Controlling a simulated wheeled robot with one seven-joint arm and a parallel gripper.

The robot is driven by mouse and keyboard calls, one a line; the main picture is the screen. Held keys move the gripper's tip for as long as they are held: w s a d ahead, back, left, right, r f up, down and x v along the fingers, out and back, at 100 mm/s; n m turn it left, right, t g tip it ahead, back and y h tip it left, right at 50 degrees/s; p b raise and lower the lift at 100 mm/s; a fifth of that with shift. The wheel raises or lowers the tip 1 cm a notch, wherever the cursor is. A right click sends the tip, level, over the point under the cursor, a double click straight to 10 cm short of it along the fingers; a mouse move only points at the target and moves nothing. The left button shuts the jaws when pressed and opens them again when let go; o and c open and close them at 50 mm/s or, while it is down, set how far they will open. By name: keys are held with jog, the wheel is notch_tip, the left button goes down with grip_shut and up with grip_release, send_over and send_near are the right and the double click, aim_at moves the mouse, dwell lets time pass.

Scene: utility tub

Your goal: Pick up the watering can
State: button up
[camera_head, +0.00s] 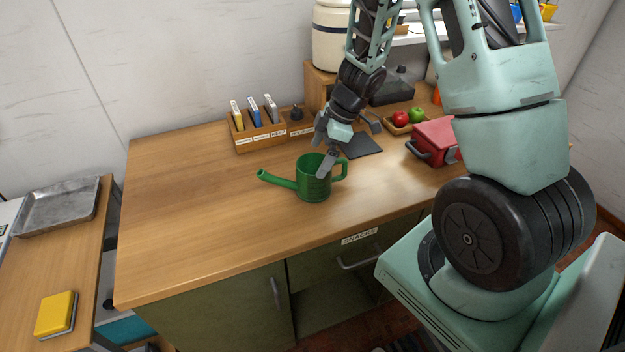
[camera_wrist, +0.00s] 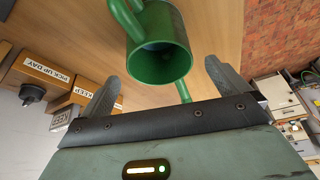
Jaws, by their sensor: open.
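The green watering can (camera_head: 313,184) stands upright on the wooden counter, its spout pointing left and its handle on the right. It also shows in the wrist view (camera_wrist: 160,50), with its open mouth towards the camera, handle at upper left and part of the spout below. My gripper (camera_head: 328,162) is above and beside the can near its rim on the handle side, one finger overlapping the can in the head view. In the wrist view my gripper (camera_wrist: 160,80) is open, its two fingers spread apart with the can seen beyond and between them. I cannot tell whether a finger touches it.
A wooden organizer (camera_head: 258,132) with upright files stands behind the can. A dark mat (camera_head: 360,145), a red box (camera_head: 435,141) and a tray with a red apple (camera_head: 400,119) and a green apple lie to the right. The counter's left part (camera_head: 180,200) is clear.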

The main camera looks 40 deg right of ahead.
aim_at(315, 163)
jog(key=shift+b+x, duration=0.55)
jog(key=shift+x, duration=2.85)
jog(key=c, duration=1)
